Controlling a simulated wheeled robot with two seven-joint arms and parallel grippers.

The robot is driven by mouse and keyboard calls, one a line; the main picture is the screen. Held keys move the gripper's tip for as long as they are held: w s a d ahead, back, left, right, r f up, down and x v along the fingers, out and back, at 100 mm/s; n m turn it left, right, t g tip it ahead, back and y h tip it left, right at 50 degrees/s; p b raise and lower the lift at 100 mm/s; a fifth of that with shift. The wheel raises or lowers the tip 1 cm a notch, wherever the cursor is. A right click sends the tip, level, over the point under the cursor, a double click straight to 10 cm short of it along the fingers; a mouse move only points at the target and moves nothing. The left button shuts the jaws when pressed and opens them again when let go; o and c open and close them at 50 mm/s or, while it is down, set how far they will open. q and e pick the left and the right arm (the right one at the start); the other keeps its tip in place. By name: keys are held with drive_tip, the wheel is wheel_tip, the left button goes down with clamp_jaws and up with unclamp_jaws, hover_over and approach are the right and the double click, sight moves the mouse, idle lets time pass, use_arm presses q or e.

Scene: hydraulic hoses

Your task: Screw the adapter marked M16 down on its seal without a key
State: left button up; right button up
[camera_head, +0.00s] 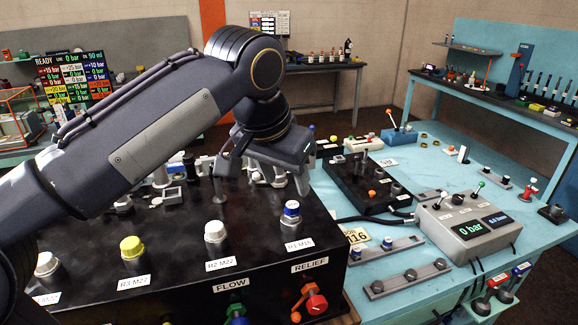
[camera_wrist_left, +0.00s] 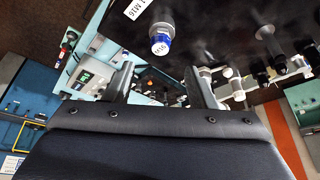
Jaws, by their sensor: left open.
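The M16 adapter (camera_head: 292,210) is a small fitting with a white top and a blue band. It stands at the right end of the black block's top (camera_head: 180,240), behind the label R1 M16 (camera_head: 299,244). In the left wrist view the adapter (camera_wrist_left: 161,40) shows its M16 mark, beyond the fingers and apart from them. My left gripper (camera_head: 263,172) is open and empty, above and behind the adapter, over the rear of the block. Its two fingers (camera_wrist_left: 160,84) also show in the wrist view. Whether the adapter touches its seal cannot be seen. My right gripper is not in view.
White R2 M22 (camera_head: 215,231) and yellow R3 M27 (camera_head: 131,247) fittings stand left of the adapter. Several fittings crowd the block's rear, partly behind my arm. Red and green knobs are on its front. A grey gauge box (camera_head: 468,228) stands on the blue table (camera_head: 430,185).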

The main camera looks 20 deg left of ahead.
sight(292, 205)
use_arm(q)
drive_tip(key=x, duration=0.7)
drive_tip(key=shift+f, duration=0.15)
drive_tip(key=shift+c, duration=0.3)
drive_tip(key=c, duration=1)
drive_tip(key=shift+c, duration=0.2)
drive_tip(key=shift+a+m+h, duration=0.1)
drive_tip(key=shift+m+h, duration=0.2)
drive_tip(key=shift+m, duration=0.5)
clamp_jaws()
drive_tip(key=o, duration=1.1)
unclamp_jaws()
